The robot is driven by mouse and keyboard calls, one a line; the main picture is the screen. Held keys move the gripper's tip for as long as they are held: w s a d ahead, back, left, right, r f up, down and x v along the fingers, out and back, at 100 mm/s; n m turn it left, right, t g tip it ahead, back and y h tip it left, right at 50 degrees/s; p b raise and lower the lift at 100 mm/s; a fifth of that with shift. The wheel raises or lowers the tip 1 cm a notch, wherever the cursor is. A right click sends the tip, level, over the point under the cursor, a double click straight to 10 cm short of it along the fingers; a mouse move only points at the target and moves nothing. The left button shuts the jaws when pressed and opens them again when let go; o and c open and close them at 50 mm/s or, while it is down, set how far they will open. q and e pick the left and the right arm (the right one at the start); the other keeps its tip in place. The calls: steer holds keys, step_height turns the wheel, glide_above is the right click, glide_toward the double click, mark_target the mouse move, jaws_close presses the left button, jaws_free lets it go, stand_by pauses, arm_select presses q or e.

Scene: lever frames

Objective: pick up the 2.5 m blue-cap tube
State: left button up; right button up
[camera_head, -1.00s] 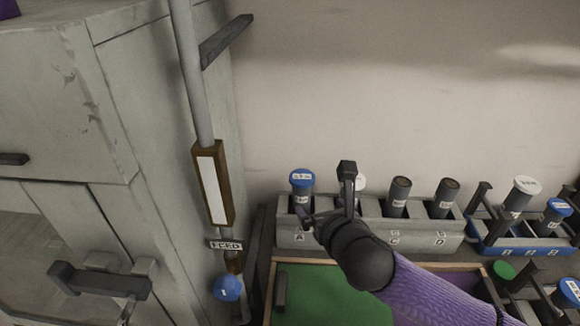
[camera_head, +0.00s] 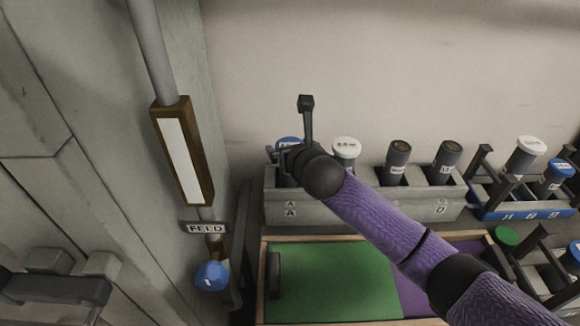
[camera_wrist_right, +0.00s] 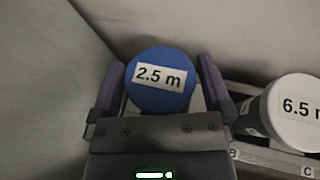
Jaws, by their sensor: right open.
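The blue-cap tube (camera_head: 287,142) stands in the leftmost slot, A, of the grey rack (camera_head: 330,208). In the head view my right gripper (camera_head: 287,156) is at this tube and hides most of it. In the right wrist view the blue cap (camera_wrist_right: 161,92) fills the space between the two fingers of my right gripper (camera_wrist_right: 160,70), and its label reads 2.5 m. The jaws are open, one finger on each side of the cap. Whether a finger touches it, I cannot tell. My left gripper is not in view.
A white-cap tube (camera_head: 346,148) stands close by in the rack; its label (camera_wrist_right: 296,105) reads 6.5 m. Two dark tubes (camera_head: 398,160) stand farther right. A blue rack (camera_head: 500,207) is at the right. A green-floored tray (camera_head: 340,285) lies in front, a cabinet (camera_head: 60,180) at left.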

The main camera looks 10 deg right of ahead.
steer(key=c, duration=1.2)
steer(key=shift+r, duration=0.1)
steer(key=shift+c, duration=0.5)
